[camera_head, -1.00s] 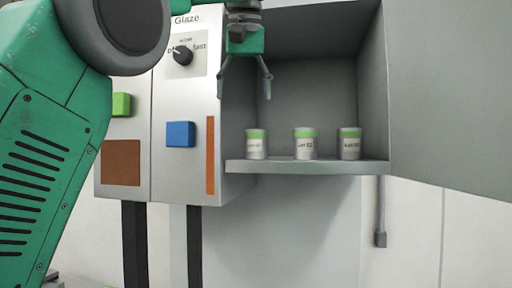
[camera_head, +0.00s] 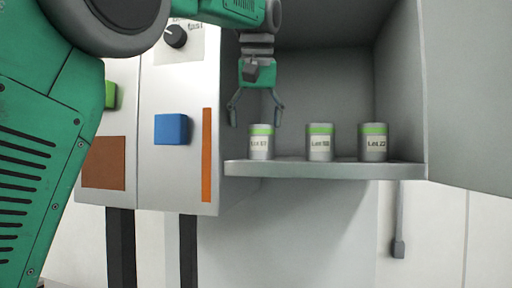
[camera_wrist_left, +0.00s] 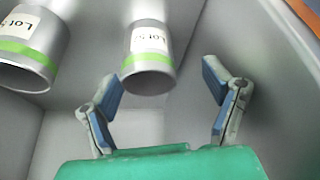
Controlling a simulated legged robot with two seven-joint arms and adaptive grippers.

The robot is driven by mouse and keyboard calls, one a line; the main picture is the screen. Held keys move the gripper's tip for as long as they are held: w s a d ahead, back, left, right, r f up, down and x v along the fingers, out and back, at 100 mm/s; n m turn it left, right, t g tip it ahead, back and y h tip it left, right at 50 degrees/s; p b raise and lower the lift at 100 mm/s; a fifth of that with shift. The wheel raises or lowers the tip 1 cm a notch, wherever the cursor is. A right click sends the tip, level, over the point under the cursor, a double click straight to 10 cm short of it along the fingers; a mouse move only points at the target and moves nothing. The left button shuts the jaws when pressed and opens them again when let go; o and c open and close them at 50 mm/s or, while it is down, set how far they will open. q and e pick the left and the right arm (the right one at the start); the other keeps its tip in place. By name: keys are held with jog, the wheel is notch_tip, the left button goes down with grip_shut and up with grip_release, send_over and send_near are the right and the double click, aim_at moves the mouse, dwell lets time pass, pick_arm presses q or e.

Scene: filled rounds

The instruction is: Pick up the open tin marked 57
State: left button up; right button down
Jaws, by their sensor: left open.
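Three grey tins with green bands and white labels stand upright on the cabinet shelf: a left tin (camera_head: 260,153), a middle tin (camera_head: 320,130) and a right tin (camera_head: 374,129). The right label seems to read Lot 22; the left and middle ones seem to start with 5, second digit unclear. My left gripper (camera_head: 256,120) is open and empty, its fingertips level in the picture with the left tin's top. In the left wrist view one tin (camera_wrist_left: 150,62) lies ahead between the open fingers (camera_wrist_left: 163,84), with another tin (camera_wrist_left: 25,62) to its left.
The shelf (camera_head: 330,170) sits in an open grey cabinet with a side wall (camera_head: 400,90) at right and an open door (camera_head: 475,90) beyond. A panel with a blue button (camera_head: 172,129), a dark knob (camera_head: 176,36) and an orange strip (camera_head: 206,155) adjoins at left.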

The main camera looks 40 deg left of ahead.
aim_at(268, 140)
pick_arm(q)
jog(key=shift+g, duration=0.3)
jog(key=w+f, duration=0.1)
jog(key=f, duration=0.1)
jog(key=w+d+f, duration=0.1)
jog(key=w+f, duration=0.1)
jog(key=shift+f, duration=0.1)
jog(key=shift+a+f, duration=0.8)
jog(key=shift+f, duration=0.1)
jog(key=shift+s+a, duration=0.25)
jog(key=shift+a, duration=0.25)
jog(key=shift+w+f, duration=0.1)
jog(key=shift+w, duration=0.1)
jog(key=c, duration=1.1)
jog(key=shift+d, duration=0.7)
jog(key=shift+c, duration=0.3)
